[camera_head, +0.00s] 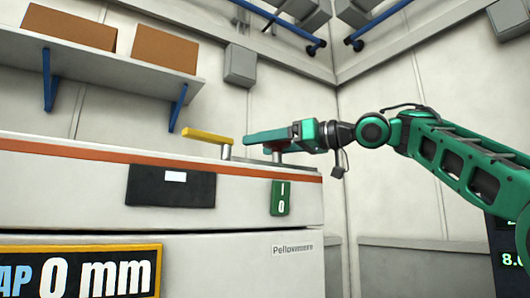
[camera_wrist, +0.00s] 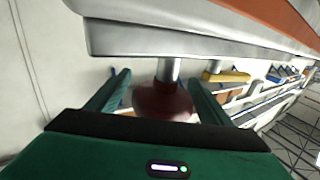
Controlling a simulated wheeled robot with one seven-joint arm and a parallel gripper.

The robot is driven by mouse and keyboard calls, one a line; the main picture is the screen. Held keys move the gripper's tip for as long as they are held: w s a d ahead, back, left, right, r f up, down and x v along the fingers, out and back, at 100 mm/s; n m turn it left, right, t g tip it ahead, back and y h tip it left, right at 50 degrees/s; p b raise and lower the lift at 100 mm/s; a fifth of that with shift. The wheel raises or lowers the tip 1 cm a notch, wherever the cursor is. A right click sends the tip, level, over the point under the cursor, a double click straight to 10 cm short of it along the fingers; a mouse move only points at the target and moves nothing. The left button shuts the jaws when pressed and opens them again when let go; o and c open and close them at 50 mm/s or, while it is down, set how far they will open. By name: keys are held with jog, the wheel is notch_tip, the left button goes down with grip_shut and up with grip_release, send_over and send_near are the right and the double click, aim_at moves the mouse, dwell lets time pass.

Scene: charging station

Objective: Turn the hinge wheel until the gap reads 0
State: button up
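A dark red wheel (camera_wrist: 165,103) on a short metal post shows in the wrist view, under the pale edge of the cabinet top. In the head view only a bit of red shows beside my gripper (camera_head: 268,140), which mostly hides it. My gripper (camera_wrist: 160,85) has its two green fingers apart, one on each side of the wheel. A gap shows between the left finger and the wheel. The right finger overlaps the wheel's edge in view, so contact there is unclear. The gap sign (camera_head: 85,275), cut off at left, reads "0 mm".
A yellow handle (camera_head: 208,135) on a post stands left of my gripper on the cabinet (camera_head: 70,185). The cabinet front bears a black panel (camera_head: 170,187) and a green I/O plate (camera_head: 281,198). A wall shelf (camera_head: 110,72) holds brown boxes. A dark display (camera_head: 510,258) stands at right.

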jog(key=shift+d, duration=0.1)
jog(key=v, duration=1)
jog(key=shift+s+d, duration=0.1)
jog(key=shift+d, duration=0.2)
